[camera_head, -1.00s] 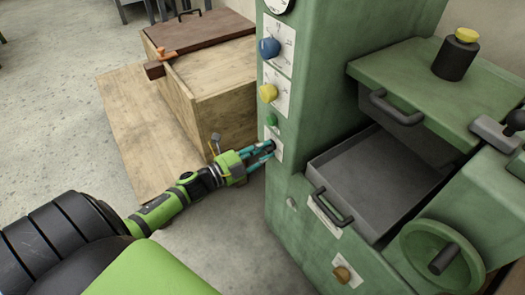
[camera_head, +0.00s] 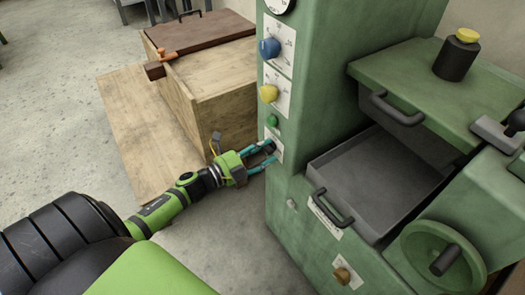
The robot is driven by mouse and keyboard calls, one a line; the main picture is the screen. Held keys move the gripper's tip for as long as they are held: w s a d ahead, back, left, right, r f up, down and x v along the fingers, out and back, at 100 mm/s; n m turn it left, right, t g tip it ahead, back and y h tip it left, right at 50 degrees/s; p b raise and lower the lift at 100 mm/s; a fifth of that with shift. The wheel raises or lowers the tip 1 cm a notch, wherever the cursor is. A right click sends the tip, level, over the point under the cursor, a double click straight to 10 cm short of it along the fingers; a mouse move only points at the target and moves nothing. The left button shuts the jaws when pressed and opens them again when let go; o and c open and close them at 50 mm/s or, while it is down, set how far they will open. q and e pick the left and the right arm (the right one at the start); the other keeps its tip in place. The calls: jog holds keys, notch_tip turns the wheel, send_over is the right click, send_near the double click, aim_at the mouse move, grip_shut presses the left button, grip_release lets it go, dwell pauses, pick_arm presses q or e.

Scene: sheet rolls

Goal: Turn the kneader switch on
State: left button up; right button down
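The green machine (camera_head: 325,90) stands right of centre with a column of controls on its left face. A small dark switch (camera_head: 270,147), likely the kneader switch, sits on the lowest white plate (camera_head: 278,152) there. My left gripper (camera_head: 273,150) comes in from the left at that plate. Its two teal fingers are spread, one above and one below the dark switch. I cannot tell whether they touch it. The switch's position is too small to read. My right gripper is out of view.
Above the switch are a green button (camera_head: 272,120), a yellow knob (camera_head: 268,93) and a blue knob (camera_head: 269,48). A grey tray (camera_head: 375,180) and handwheel (camera_head: 436,262) are at right. A wooden crate (camera_head: 225,105) stands behind my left gripper.

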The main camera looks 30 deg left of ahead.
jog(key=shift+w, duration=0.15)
pick_arm(q)
jog(key=shift+s, duration=0.1)
jog(key=v, duration=1.2)
jog(key=shift+a+f, duration=0.1)
jog(key=shift+f, duration=0.05)
